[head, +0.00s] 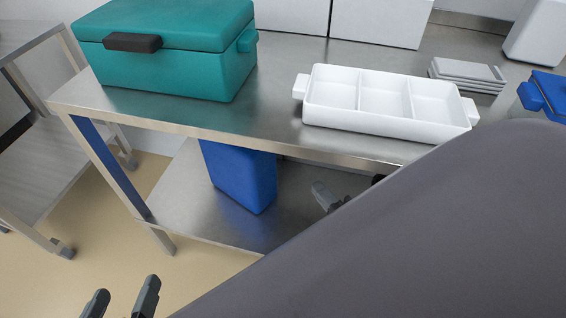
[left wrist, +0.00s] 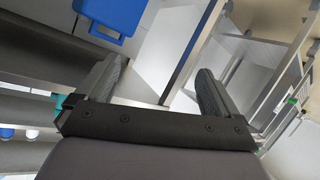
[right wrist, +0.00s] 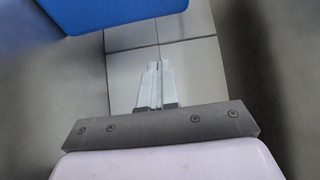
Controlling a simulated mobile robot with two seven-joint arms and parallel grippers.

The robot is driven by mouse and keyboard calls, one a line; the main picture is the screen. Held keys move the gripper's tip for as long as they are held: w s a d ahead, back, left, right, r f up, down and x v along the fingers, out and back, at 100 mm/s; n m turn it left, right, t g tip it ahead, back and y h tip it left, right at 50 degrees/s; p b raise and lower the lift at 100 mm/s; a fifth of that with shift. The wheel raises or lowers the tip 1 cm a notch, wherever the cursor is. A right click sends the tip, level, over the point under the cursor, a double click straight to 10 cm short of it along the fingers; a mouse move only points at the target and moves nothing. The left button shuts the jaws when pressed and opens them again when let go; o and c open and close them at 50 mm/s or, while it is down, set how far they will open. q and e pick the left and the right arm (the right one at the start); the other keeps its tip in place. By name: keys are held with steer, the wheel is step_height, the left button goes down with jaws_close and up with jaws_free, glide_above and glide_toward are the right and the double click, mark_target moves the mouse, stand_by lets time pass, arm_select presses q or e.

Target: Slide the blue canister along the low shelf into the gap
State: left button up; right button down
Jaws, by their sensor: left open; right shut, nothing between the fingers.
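The blue canister (head: 238,178) stands upright on the low shelf (head: 185,195) under the steel table, its top partly hidden by the tabletop edge. My right gripper (head: 322,195) is shut and empty, to the right of the canister and apart from it; my own arm hides part of it. In the right wrist view, the shut fingers (right wrist: 156,85) show below a blue surface (right wrist: 110,12), probably the canister. My left gripper (head: 122,298) is open and empty, low in front of the table; its spread fingers (left wrist: 160,80) show in the left wrist view. I cannot make out the gap.
On the steel tabletop (head: 270,125) stand a teal box (head: 170,65) and a white three-part tray (head: 385,112). A table leg (head: 110,170) bounds the shelf at left. A grey cart (head: 40,160) stands further left. My arm covers the lower right.

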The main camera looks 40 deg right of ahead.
arm_select(q)
steer(key=shift+d+f+h+b, duration=0.15)
steer(key=shift+h+b, duration=0.15)
steer(key=shift+b, duration=0.85)
arm_select(e)
steer(key=w+a, duration=0.2)
steer(key=w, duration=0.9)
steer(key=shift+w, duration=0.4)
